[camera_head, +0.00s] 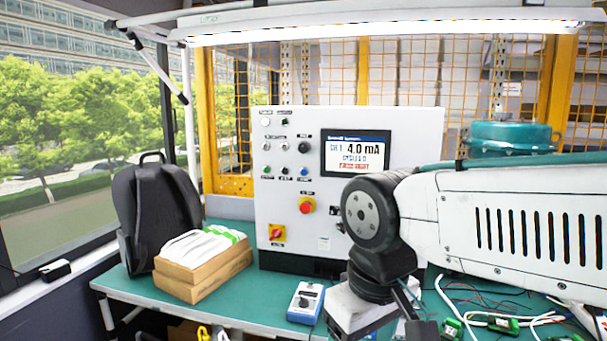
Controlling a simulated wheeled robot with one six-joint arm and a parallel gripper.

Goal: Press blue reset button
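The blue button (304,172) is a small round knob on the front of the white control panel (380,130), below the black knob and left of my arm. It shows unobstructed, and nothing touches it. My arm reaches in from the right, in front of the panel's lower right part. My gripper (412,318) is low at the bottom edge of the picture, below and to the right of the button and well apart from it. It is only partly visible, dark and cut off by the frame, so I cannot tell its opening.
A red emergency stop (307,206) sits just below the blue button. A red-yellow rotary switch (277,233) is lower left. Cardboard boxes (205,275), a backpack (156,212) and a blue meter (306,302) stand on the green table (250,308).

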